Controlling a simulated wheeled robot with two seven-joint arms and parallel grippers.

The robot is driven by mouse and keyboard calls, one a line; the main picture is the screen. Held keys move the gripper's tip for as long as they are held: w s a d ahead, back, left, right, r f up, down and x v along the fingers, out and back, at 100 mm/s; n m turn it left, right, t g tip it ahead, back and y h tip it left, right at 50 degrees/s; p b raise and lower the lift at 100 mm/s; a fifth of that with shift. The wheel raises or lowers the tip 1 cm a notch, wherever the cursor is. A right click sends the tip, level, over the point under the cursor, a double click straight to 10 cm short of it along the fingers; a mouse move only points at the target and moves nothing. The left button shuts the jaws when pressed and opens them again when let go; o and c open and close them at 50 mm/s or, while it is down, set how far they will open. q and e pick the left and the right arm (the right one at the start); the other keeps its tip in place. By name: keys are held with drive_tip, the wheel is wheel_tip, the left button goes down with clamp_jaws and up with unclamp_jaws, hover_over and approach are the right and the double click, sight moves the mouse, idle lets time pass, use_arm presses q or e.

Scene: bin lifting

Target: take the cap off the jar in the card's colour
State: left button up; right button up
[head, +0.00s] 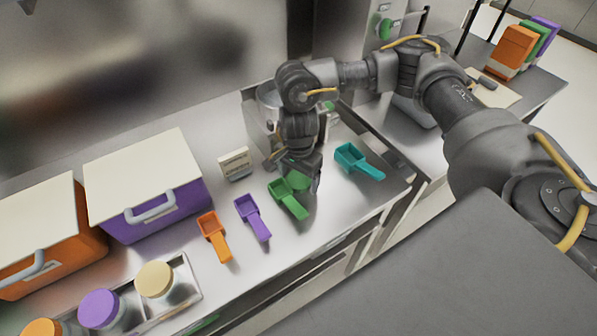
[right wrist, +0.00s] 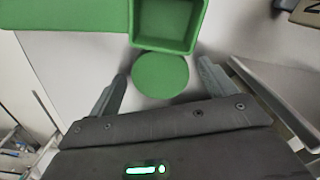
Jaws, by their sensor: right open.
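My right gripper (head: 297,172) is open above the counter. In the right wrist view its fingertips (right wrist: 162,72) stand on either side of a round green cap (right wrist: 160,76), with gaps at both sides. The cap also shows in the head view (head: 299,182), partly hidden by the gripper. I cannot tell whether a jar is under it. Jars with a cream cap (head: 155,279), a purple cap (head: 99,308) and an orange cap (head: 42,328) stand at the lower left. A small pale card (head: 235,164) stands behind the scoops; its colour mark is not readable. My left gripper is out of view.
A green scoop (head: 289,199) lies against or very near the cap. Purple (head: 253,217), orange (head: 215,237) and teal (head: 358,162) scoops lie nearby. A purple bin (head: 150,205) and an orange bin (head: 85,235) stand left. A metal pot (head: 262,118) is behind my gripper.

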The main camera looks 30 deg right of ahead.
sight(298, 179)
drive_tip(key=shift+r, duration=0.3)
wheel_tip(298, 179, up, 12)
drive_tip(key=b, duration=0.1)
drive_tip(key=shift+f, duration=0.15)
